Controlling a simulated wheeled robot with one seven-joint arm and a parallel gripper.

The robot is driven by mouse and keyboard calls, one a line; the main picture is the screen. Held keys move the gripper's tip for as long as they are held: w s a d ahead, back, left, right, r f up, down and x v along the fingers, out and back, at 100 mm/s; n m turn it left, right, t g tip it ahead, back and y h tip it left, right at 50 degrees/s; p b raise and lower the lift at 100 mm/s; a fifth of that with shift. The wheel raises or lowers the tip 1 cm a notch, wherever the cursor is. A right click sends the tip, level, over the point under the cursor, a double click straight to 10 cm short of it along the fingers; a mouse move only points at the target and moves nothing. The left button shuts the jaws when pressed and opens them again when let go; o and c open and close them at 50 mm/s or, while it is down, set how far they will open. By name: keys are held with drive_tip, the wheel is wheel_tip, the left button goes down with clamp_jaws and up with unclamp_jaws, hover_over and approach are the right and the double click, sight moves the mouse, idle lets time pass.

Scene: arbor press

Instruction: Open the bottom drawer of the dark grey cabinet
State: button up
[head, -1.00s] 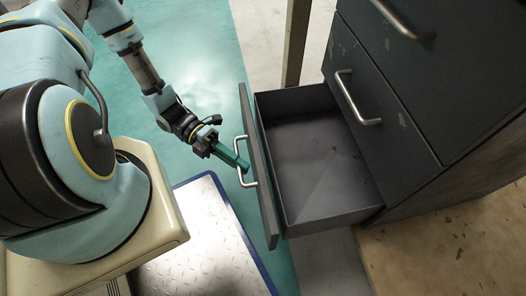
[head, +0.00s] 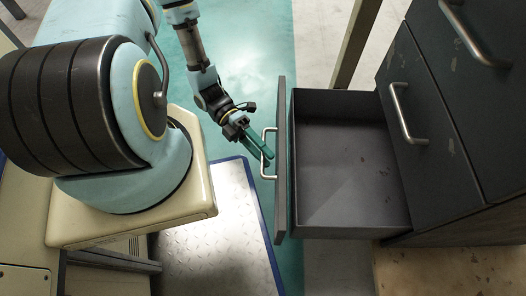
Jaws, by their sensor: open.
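The dark grey cabinet (head: 430,110) stands at the right in the head view. Its bottom drawer (head: 345,175) is pulled out towards me, and its inside is empty. The drawer's front panel (head: 282,165) carries a silver bar handle (head: 265,170). My gripper (head: 262,150) is at the upper part of this handle, with its green fingers reaching to the bar. The fingers are open; whether they touch the bar I cannot tell.
The closed drawer above has its own silver handle (head: 402,115). A metal tread plate with a blue edge (head: 205,235) lies on the floor below the gripper. A post (head: 355,45) stands behind the open drawer. Teal floor (head: 265,50) is clear beyond the arm.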

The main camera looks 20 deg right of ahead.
drive_tip(key=p+v, duration=0.1)
drive_tip(key=v, duration=0.9)
drive_tip(key=shift+w+a, duration=0.2)
drive_tip(key=shift+w, duration=0.15)
